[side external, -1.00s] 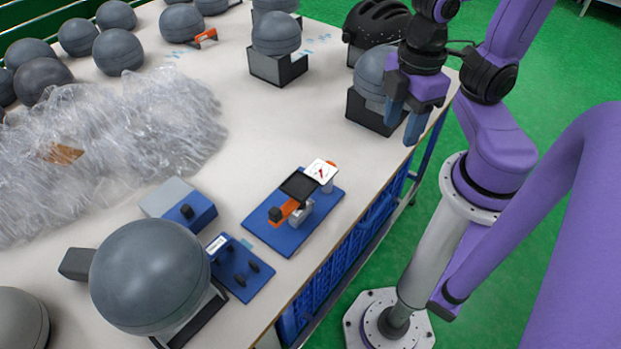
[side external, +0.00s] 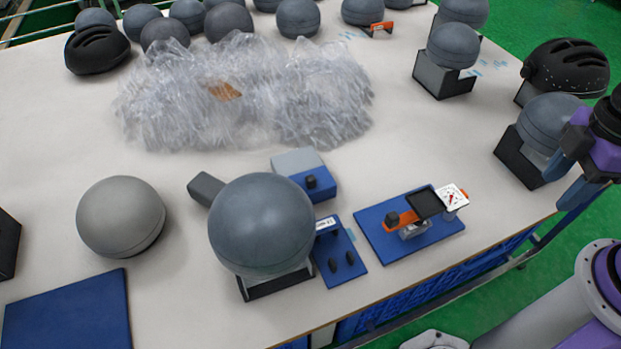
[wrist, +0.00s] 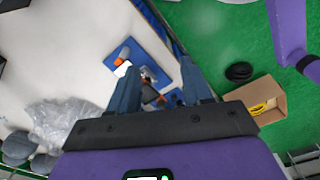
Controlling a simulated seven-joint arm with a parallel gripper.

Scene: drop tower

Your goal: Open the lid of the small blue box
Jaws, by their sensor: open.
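The small blue box (side external: 305,180) sits on the table behind a large grey dome, in the middle of the side view. It has a pale grey top panel (side external: 298,161) and a black knob on its blue front part. The lid looks down, though its edges are hard to make out. My gripper (side external: 565,188) is at the right edge of the side view, high by the table's edge and far from the box. Its blue fingers are apart and empty. In the wrist view my gripper (wrist: 157,85) points down over the table edge; I cannot pick out the box there for certain.
A large grey dome (side external: 262,225) on a black stand and a blue plate with black knobs (side external: 340,262) stand close to the box. A blue board with an orange-handled device (side external: 410,225) lies to the right. Crumpled clear plastic (side external: 250,95) lies behind.

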